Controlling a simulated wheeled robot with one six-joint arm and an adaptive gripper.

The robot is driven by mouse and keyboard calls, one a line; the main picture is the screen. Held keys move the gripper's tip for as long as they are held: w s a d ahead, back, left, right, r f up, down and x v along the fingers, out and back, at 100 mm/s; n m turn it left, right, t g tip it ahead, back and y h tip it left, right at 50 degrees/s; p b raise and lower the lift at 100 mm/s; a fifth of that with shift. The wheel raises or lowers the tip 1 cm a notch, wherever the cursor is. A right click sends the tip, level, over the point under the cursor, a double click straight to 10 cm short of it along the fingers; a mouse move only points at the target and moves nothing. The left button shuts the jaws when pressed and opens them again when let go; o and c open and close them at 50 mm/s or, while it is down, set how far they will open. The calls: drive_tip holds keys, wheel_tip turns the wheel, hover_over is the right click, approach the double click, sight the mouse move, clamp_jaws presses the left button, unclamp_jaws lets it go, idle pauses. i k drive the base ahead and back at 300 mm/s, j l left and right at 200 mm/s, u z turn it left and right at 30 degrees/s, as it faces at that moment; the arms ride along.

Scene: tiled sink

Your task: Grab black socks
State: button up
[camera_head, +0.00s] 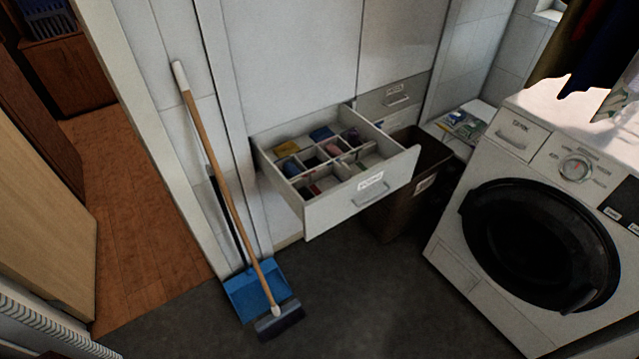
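An open white drawer (330,213) with dividers sticks out of the white cabinet. Several small folded cloth items lie in its compartments. A dark bundle (352,137) lies in the back right part; it may be the black socks, but it is too small to tell. A pink bundle (333,150), a blue one (321,133) and yellow ones (287,148) lie near it. Parts of the front compartments are hidden by the drawer walls. My gripper is not in view.
A brown bin (400,212) stands under and right of the drawer. A washing machine (488,271) fills the right side. A broom (226,195) and a blue dustpan (246,293) lean left of the drawer. The grey floor (370,300) in front is clear.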

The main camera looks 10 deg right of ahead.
sight(305, 192)
drive_tip(key=i+u, duration=0.35)
drive_tip(key=i+j+u, duration=0.1)
drive_tip(key=u, duration=0.25)
drive_tip(key=i+l+u, duration=0.1)
drive_tip(key=i+u, duration=0.25)
